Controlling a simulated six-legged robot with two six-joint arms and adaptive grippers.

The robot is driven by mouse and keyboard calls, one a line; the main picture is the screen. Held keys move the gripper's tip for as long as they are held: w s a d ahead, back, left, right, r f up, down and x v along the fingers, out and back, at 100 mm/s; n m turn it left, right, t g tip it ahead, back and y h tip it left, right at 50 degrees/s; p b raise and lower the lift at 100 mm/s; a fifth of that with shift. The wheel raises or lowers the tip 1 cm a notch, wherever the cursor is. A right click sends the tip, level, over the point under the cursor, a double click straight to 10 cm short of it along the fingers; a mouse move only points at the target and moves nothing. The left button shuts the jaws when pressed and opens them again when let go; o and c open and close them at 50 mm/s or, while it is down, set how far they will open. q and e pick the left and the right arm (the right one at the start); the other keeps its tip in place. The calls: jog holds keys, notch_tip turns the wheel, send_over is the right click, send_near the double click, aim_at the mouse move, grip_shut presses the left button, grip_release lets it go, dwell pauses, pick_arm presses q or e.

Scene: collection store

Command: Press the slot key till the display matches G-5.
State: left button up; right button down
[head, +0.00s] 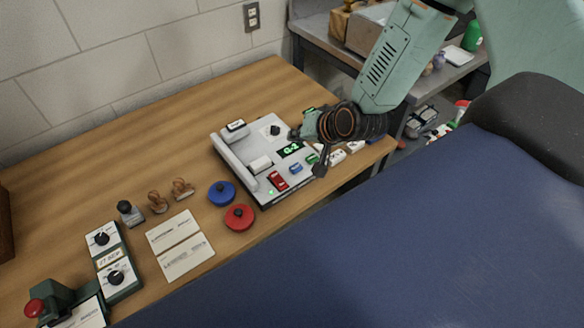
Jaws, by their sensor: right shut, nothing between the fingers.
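A pale grey console (233,155) sits on the wooden desk. Its small dark display (290,150) shows green characters that look like G-2. Along its front are a red key (278,180), a blue key (295,168) and a green key (312,158); their labels are too small to read, so I cannot tell which is the slot key. My right gripper (319,169) is shut and empty, over the console's right front part near the green key. I cannot tell whether it touches anything. It hides part of the console's right side. My left gripper is out of view.
A blue ink tin (222,193) and a red one (239,217) stand left of the console. Stamps (158,202), cards (186,257) and a dial box (116,276) lie further left. A cluttered shelf (458,70) stands behind at right.

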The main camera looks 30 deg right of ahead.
jog(key=b, duration=0.4)
send_over(298, 169)
jog(key=f, duration=0.4)
jog(key=shift+s+a+f, duration=0.15)
jog(key=shift+a+f, duration=0.05)
jog(key=shift+a, duration=0.15)
jog(key=f+b, duration=0.1)
jog(key=f, duration=0.1)
jog(key=d+f+b, duration=0.1)
jog(key=f+b, duration=0.1)
jog(key=shift+w+d+f, duration=0.2)
jog(key=shift+a+f+b, duration=0.1)
jog(key=shift+f+b, duration=0.15)
jog(key=shift+b, duration=0.15)
jog(key=shift+s+a, duration=0.1)
jog(key=shift+a, duration=0.35)
jog(key=shift+d+f, duration=0.15)
jog(key=shift+d, duration=0.3)
jog(key=shift+a+r, duration=0.2)
jog(key=shift+a, duration=0.15)
jog(key=shift+d+f, duration=0.15)
jog(key=shift+d, duration=0.15)
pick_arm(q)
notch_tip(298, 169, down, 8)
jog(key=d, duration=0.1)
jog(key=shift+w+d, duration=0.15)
pick_arm(e)
jog(key=shift+a, duration=0.1)
jog(key=shift+a, duration=0.15)
